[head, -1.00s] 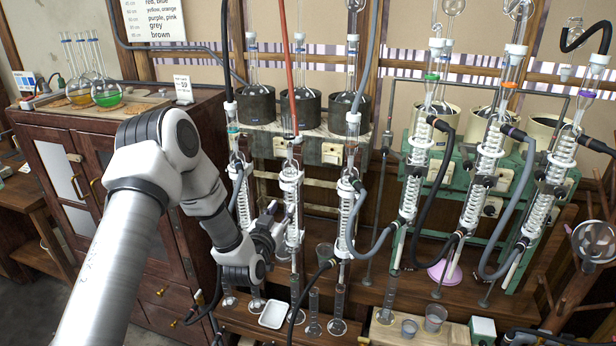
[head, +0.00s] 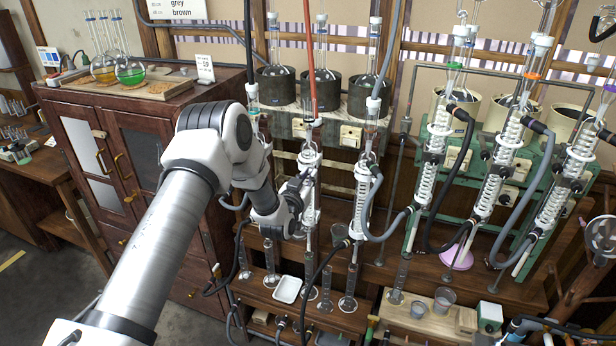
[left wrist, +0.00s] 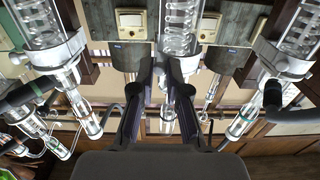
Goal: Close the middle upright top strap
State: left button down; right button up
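The middle glass upright (head: 311,160) of the left-hand trio stands in front of the dark pots, with white collars around it. My left gripper (head: 301,184) is beside this upright, at its left, around the height of its lower white part. In the left wrist view, the coil glass of an upright (left wrist: 180,32) hangs behind the fingertips of my left gripper (left wrist: 160,66). The two fingers are apart, with thin glass showing between them. The strap itself is too small and partly covered by the fingers; I cannot tell whether it is open. My right gripper is not in view.
Neighbouring uprights with white collars (left wrist: 55,52) (left wrist: 285,58) flank the fingers closely. Grey and black hoses (head: 376,190) loop nearby. Cylinders and a white tray (head: 287,289) stand on the low shelf. A wooden cabinet (head: 150,170) is at the left.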

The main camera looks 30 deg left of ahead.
pick_arm(q)
jog(key=shift+w+d+f+n+g+y+b, duration=0.25)
jog(key=shift+n+y+b, duration=0.2)
jog(key=shift+y+b, duration=0.35)
jog(key=shift+w+d+f+n+g+y+b, duration=0.15)
jog(key=shift+w+n+y+b, duration=0.3)
jog(key=shift+b, duration=0.55)
jog(key=shift+w+d+r+n+g+y+b, duration=0.2)
jog(key=shift+n+g+y+b, duration=0.2)
jog(key=shift+n+y+b, duration=0.25)
jog(key=shift+a+r+y, duration=0.1)
jog(key=shift+y, duration=0.2)
jog(key=c, duration=1.2)
grip_release()
